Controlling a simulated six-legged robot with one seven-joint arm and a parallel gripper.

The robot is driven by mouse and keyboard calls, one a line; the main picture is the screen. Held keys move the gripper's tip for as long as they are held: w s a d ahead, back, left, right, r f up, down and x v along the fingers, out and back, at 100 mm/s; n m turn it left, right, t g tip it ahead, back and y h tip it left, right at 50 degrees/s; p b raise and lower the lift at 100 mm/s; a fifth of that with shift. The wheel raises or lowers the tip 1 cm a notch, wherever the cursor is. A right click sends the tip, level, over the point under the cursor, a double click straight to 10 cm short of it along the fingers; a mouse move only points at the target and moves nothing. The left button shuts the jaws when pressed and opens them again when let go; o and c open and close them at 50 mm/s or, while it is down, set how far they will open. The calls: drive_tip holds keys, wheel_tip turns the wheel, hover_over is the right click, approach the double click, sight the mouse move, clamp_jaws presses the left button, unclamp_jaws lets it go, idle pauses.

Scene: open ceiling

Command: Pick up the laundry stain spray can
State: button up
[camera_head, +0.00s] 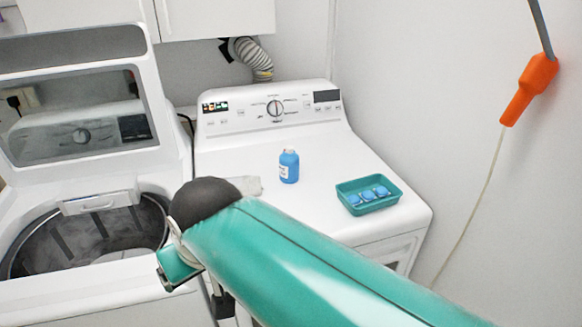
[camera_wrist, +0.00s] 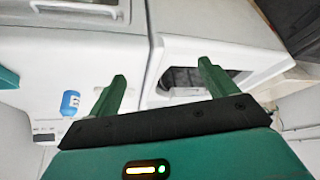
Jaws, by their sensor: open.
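In the wrist view the blue container (camera_wrist: 70,103) is left of my gripper (camera_wrist: 162,71), outside the space between the fingers. The two green fingers are wide apart with nothing between them. In the head view my arm hides most of the gripper.
A teal tray (camera_head: 390,203) with several blue items sits right of the container. The open washer (camera_head: 95,215) with its raised lid is at left. The dryer control panel (camera_head: 240,110) rises behind. An orange handle (camera_head: 529,88) hangs at the right wall.

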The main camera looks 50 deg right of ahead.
drive_tip(key=w+d+r+m+g, duration=0.1)
drive_tip(key=w+d+r+m, duration=0.25)
drive_tip(key=w+d, duration=0.3)
drive_tip(key=w+d+r+m+g+h, duration=0.1)
drive_tip(key=w+d+r+m, duration=0.25)
drive_tip(key=w+d, duration=0.35)
drive_tip(key=w+d+r+m+g, duration=0.1)
drive_tip(key=w+d+r+m, duration=0.3)
drive_tip(key=w, duration=0.5)
drive_tip(key=m+g+y, duration=0.1)
drive_tip(key=m+g, duration=0.1)
drive_tip(key=m, duration=0.6)
hover_over(289, 146)
drive_tip(key=f, duration=0.5)
drive_tip(key=a+f, duration=0.1)
drive_tip(key=f, duration=0.2)
drive_tip(key=shift+w+f, duration=0.2)
drive_tip(key=shift+w, duration=0.05)
drive_tip(key=shift+s+d+f+m, duration=0.2)
drive_tip(key=shift+d+f+m, duration=0.15)
drive_tip(key=shift+d, duration=0.1)
wheel_tip(289, 146, down, 8)
drive_tip(key=shift+s+f, duration=0.15)
drive_tip(key=shift+f, duration=1.25)
drive_tip(key=shift+s+f, duration=0.15)
drive_tip(key=shift+f, duration=1.2)
drive_tip(key=c, duration=1.5)
drive_tip(key=shift+o, duration=0.2)
